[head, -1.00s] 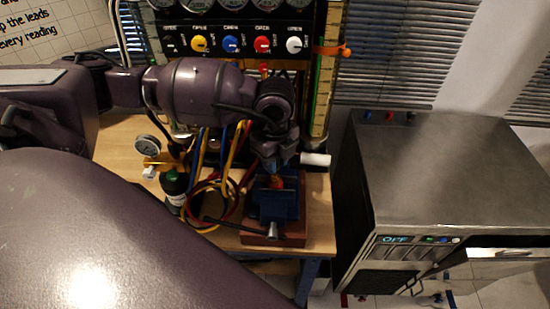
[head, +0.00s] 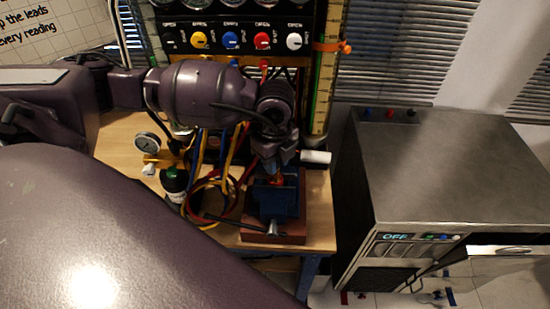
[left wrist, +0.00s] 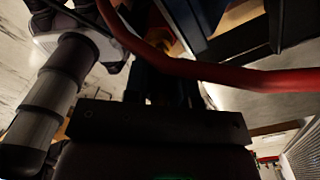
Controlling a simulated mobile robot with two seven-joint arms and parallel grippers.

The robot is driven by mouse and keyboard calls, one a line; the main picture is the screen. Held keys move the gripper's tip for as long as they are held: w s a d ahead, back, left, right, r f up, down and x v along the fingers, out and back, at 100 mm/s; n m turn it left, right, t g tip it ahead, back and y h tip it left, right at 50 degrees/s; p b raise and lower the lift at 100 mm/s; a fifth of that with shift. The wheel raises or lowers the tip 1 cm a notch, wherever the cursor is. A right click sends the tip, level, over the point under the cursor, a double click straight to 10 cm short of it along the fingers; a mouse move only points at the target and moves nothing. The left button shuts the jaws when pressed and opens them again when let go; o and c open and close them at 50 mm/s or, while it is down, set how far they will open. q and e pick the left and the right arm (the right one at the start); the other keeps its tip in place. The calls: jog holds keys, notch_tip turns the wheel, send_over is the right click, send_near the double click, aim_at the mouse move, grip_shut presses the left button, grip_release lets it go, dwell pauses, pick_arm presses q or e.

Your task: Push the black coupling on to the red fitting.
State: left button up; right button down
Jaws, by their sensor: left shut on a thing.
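The blue vise (head: 273,201) stands on a red-brown base on the wooden bench. A small orange-red spot at its top, just under my left gripper, looks like the red fitting (head: 278,181). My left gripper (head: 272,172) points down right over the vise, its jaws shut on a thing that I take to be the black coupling. The coupling itself is hidden by the jaws in the head view and lost in the dark in the left wrist view. There the gripper fingers (left wrist: 165,92) are dim, with a red hose (left wrist: 215,74) crossing beside them. Whether coupling and fitting touch cannot be told.
Coiled yellow, blue and red hoses (head: 203,190) lie left of the vise. A dark bottle (head: 175,183) and a round gauge (head: 147,143) stand farther left. The knob panel (head: 230,41) rises behind. A grey metal cabinet (head: 450,165) stands right of the bench.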

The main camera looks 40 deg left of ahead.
pick_arm(q)
jog(key=shift+f, duration=0.7)
dwell(0.6)
jog(key=o, duration=1.3)
notch_tip(320, 180, up, 10)
jog(key=shift+f, duration=0.25)
jog(key=shift+r, duration=0.65)
jog(key=shift+s, duration=0.1)
